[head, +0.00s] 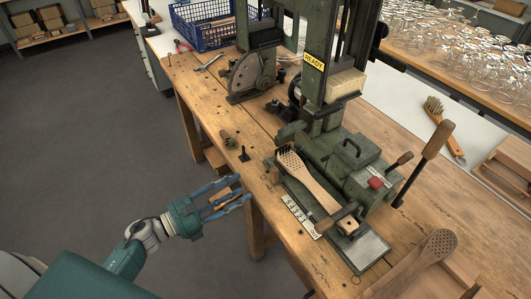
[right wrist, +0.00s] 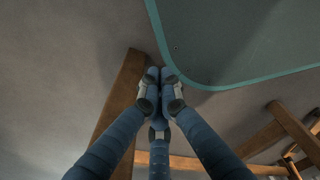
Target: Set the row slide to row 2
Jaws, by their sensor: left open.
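The green tufting machine (head: 325,150) stands on the wooden bench. A white scale plate with numbers (head: 299,217) lies along the front of its base; the pointer against it is too small to read. Beside the scale is the row slide's metal bed (head: 362,252). A wooden brush (head: 305,175) with holes in its head lies across the slide, and a dark brown grip (head: 337,216) sits near its handle end. My left gripper (head: 233,196) is open and empty, off the bench's left edge, apart from the slide. My right gripper (right wrist: 160,82) is shut with nothing visible in it, outside the head view.
A red button (head: 376,183) and two wooden-handled levers (head: 430,153) are on the machine's right. Another drilled brush blank (head: 430,250) lies at the front right. A blue crate (head: 212,25) stands at the back. Small metal parts lie on the bench (head: 205,95). Open floor is at left.

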